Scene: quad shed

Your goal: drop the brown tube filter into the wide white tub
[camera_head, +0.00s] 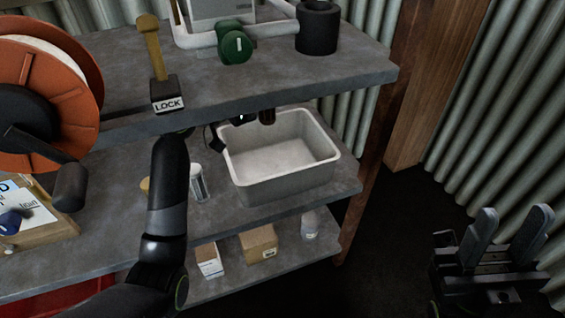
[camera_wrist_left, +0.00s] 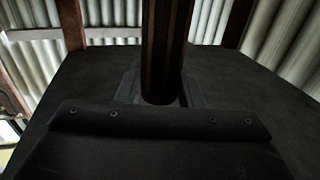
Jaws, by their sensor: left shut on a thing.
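The wide white tub (camera_head: 285,187) stands on the middle shelf at its right end, and its visible floor is empty. My left arm reaches in under the top shelf, and my left gripper (camera_head: 243,118) is at the tub's back rim, partly hidden by the shelf edge. It is shut on the brown tube filter (camera_head: 267,117), whose lower end shows near the tub's back rim. The filter also shows in the left wrist view (camera_wrist_left: 163,50), dark brown with lengthwise stripes. My right gripper (camera_head: 508,236) is open and empty at the lower right, away from the shelves.
The top shelf (camera_head: 300,85) overhangs the back of the tub. It bears a LOCK block (camera_head: 167,95), a green cylinder (camera_head: 235,45) and a black cup (camera_head: 317,28). A clear jar (camera_head: 198,183) stands left of the tub. Boxes (camera_head: 259,243) sit on the shelf below. An orange reel (camera_head: 60,95) is at left.

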